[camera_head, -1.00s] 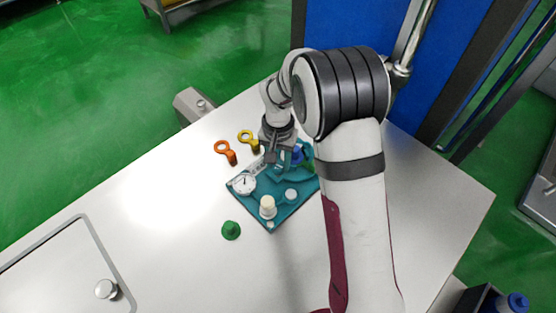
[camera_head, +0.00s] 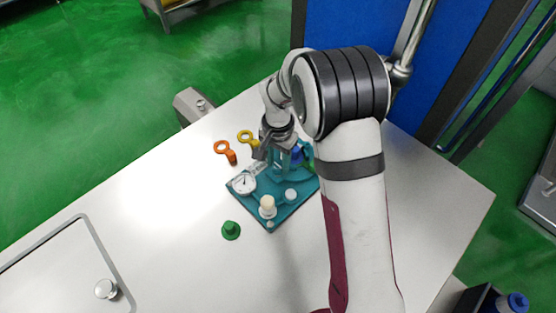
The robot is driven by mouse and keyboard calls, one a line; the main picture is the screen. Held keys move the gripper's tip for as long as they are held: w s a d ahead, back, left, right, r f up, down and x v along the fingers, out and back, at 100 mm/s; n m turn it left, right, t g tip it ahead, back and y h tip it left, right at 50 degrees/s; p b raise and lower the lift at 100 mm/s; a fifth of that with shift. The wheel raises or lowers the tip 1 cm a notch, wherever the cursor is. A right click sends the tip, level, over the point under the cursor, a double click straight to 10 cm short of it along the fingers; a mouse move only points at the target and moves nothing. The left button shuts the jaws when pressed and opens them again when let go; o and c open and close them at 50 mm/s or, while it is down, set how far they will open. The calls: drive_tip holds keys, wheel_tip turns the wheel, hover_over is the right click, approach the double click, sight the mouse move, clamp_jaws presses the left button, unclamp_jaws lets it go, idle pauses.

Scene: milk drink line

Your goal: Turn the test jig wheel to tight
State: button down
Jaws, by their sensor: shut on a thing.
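The test jig (camera_head: 293,204) is a teal base plate on the white table, with a round white dial gauge (camera_head: 243,183) near its left corner. My gripper (camera_head: 281,165) points down over the back part of the jig and is shut on what appears to be the jig's wheel. The gripper and arm hide most of that spot, so the wheel's setting cannot be read. A blue part (camera_head: 297,156) shows just right of the gripper. A cream-capped post (camera_head: 267,203) and a small white knob (camera_head: 291,194) stand on the front of the jig.
An orange ring-ended piece (camera_head: 225,150) and a yellow one (camera_head: 246,138) lie left of the gripper. A green knob-like piece (camera_head: 231,230) sits in front of the jig.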

sight(278, 165)
drive_tip(key=shift+c, duration=2.3)
unclamp_jaws()
wheel_tip(278, 165, up, 16)
drive_tip(key=s+d+r+y, duration=0.1)
drive_tip(key=s+d+r, duration=0.15)
drive_tip(key=s, duration=0.55)
drive_tip(key=s+d+r, duration=0.1)
drive_tip(key=s+d, duration=0.3)
drive_tip(key=s, duration=0.4)
drive_tip(key=s+d+f, duration=0.1)
drive_tip(key=s+f, duration=0.2)
drive_tip(key=s, duration=0.9)
drive_tip(key=shift+f+n+y, duration=0.3)
drive_tip(key=shift+f+y, duration=0.05)
drive_tip(key=shift+y, duration=0.05)
